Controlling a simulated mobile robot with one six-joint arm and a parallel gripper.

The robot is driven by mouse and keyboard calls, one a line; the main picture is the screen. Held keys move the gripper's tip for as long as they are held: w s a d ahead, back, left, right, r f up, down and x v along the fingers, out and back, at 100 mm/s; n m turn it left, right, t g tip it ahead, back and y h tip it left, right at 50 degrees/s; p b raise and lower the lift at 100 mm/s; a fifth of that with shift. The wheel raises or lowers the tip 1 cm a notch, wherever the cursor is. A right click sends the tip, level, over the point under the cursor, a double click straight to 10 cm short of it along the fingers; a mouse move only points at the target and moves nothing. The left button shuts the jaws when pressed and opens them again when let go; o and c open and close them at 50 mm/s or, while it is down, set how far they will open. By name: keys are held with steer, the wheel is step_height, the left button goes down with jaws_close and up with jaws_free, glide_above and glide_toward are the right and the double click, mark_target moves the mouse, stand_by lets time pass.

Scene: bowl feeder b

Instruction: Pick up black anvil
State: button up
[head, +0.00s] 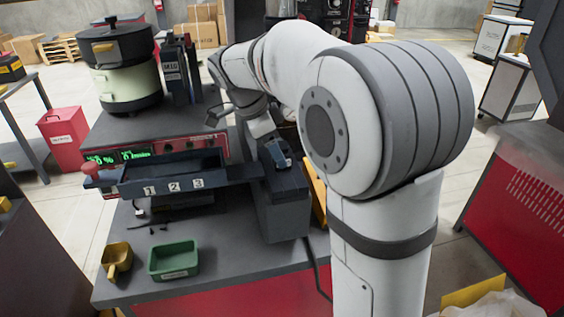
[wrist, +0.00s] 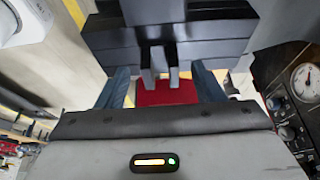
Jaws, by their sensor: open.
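My gripper (wrist: 163,84) is open in the wrist view, with its two blue-grey fingers apart and nothing held between them. In the head view my gripper (head: 276,158) hangs low over a dark block at the right end of the feeder's track. A dark stepped block (wrist: 170,35) lies ahead of the fingers in the wrist view, with two short grey prongs standing toward me. A red surface shows between the fingers behind the prongs. I cannot tell for sure which dark part is the black anvil; my arm and gripper hide part of this spot.
A feeder bowl (head: 128,85) stands at the back left behind a track (head: 172,186) marked 1, 2, 3. A green bin (head: 174,260) and a yellow scoop (head: 117,258) sit at the front of the table (head: 215,277). A gauge (wrist: 304,78) is at the wrist view's right.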

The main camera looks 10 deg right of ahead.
steer(key=shift+x, duration=1.25)
steer(key=shift+c, duration=0.5)
steer(key=c, duration=1.2)
